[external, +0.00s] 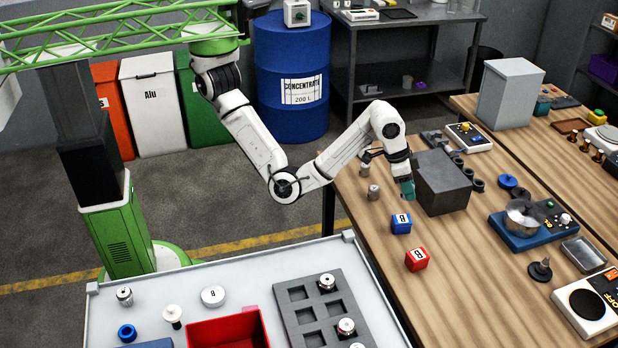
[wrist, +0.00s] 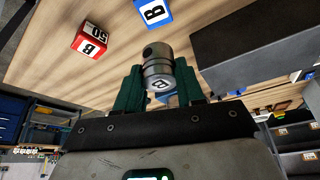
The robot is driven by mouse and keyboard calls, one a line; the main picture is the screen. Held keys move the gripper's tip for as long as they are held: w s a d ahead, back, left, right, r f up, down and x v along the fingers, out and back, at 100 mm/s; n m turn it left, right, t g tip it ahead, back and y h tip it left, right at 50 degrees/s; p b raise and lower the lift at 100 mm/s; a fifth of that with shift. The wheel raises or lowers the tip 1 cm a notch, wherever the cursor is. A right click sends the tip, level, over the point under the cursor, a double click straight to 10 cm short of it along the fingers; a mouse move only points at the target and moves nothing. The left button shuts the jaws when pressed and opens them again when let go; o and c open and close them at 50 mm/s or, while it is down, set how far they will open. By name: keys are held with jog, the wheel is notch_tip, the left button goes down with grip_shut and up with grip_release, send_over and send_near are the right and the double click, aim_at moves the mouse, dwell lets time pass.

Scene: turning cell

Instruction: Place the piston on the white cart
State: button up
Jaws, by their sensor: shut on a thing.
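The piston (wrist: 158,66) is a grey metal cylinder with a side hole and a lettered label, seen in the wrist view between the green fingers of my gripper (wrist: 158,86). My gripper is shut on it. In the external view my gripper (external: 406,190) is over the left part of the wooden table, beside a dark grey block; the piston cannot be made out there. The white cart (external: 262,268) stands in the foreground, left of the wooden table, apart from my gripper.
The dark block (external: 442,182) stands close right of my gripper. A blue cube (external: 401,224) and a red cube (external: 416,259) lie nearer. The cart bears a grey socketed tray (external: 312,312), a red bin (external: 228,330) and small parts. Its back right is clear.

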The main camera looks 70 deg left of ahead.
jog(key=shift+s+a+r, duration=0.1)
jog(key=shift+s+a, duration=0.05)
jog(key=shift+s, duration=0.05)
jog(key=s+d+p, duration=0.4)
jog(key=s, duration=0.4)
jog(key=s+d+p, duration=0.3)
jog(key=s, duration=0.5)
jog(key=s+f+p, duration=0.3)
jog(key=s+p, duration=0.3)
jog(key=s, duration=1.4)
notch_tip(320, 180, down, 5)
jog(key=b, duration=0.5)
jog(key=shift+a+f+b, duration=0.1)
jog(key=shift+f+b, duration=0.1)
jog(key=shift+b, duration=0.1)
jog(key=shift+f, duration=1.15)
jog(key=shift+f, duration=0.2)
jog(key=o, duration=1.1)
